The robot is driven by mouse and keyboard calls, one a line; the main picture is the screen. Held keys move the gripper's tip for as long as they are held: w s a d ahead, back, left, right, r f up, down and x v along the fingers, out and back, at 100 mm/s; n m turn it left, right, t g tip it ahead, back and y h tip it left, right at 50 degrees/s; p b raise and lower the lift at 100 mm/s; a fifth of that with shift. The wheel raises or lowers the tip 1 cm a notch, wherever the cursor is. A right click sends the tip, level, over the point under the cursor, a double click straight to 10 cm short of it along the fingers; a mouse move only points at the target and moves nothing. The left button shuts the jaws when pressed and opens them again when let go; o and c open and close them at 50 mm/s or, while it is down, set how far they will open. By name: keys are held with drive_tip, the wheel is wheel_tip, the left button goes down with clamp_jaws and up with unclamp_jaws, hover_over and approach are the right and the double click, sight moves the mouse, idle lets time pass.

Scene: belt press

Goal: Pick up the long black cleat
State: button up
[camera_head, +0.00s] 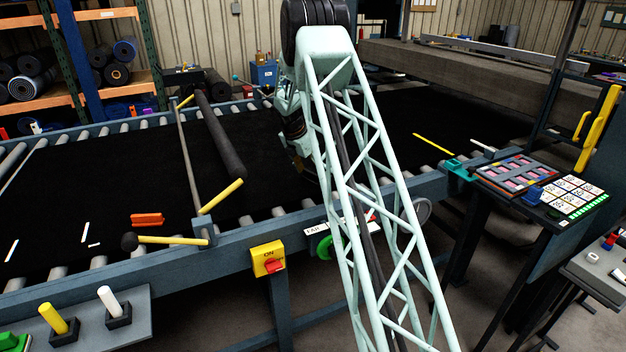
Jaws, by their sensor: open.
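My wrist hangs over the belt to the right of this bar, mostly behind my pale green lattice arm. My gripper (304,168) is a dark shape low behind the lattice, apart from the bar. It is open, and its fingers are hard to make out against the black belt.
A thin grey crossbar (187,158) with yellow handles spans the belt on the left. Orange blocks (147,219) lie on the belt. A yellow ON switch box (268,258) is on the front rail. A tool table (515,180) stands right. The belt right of my arm is mostly clear.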

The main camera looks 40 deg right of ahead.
sight(314, 174)
idle(0.5)
drive_tip(key=c, duration=0.9)
drive_tip(key=shift+c, duration=0.2)
drive_tip(key=shift+r, duration=0.15)
drive_tip(key=shift+r, duration=1.7)
drive_tip(key=shift+s+a, duration=0.55)
drive_tip(key=shift+a, duration=0.15)
drive_tip(key=s+a, duration=0.3)
drive_tip(key=s+a+r+b, duration=0.1)
drive_tip(key=s+a, duration=0.2)
drive_tip(key=a, duration=0.1)
drive_tip(key=s+a, duration=0.2)
drive_tip(key=a, duration=0.2)
drive_tip(key=shift+s+r, duration=0.15)
drive_tip(key=shift+s, duration=0.25)
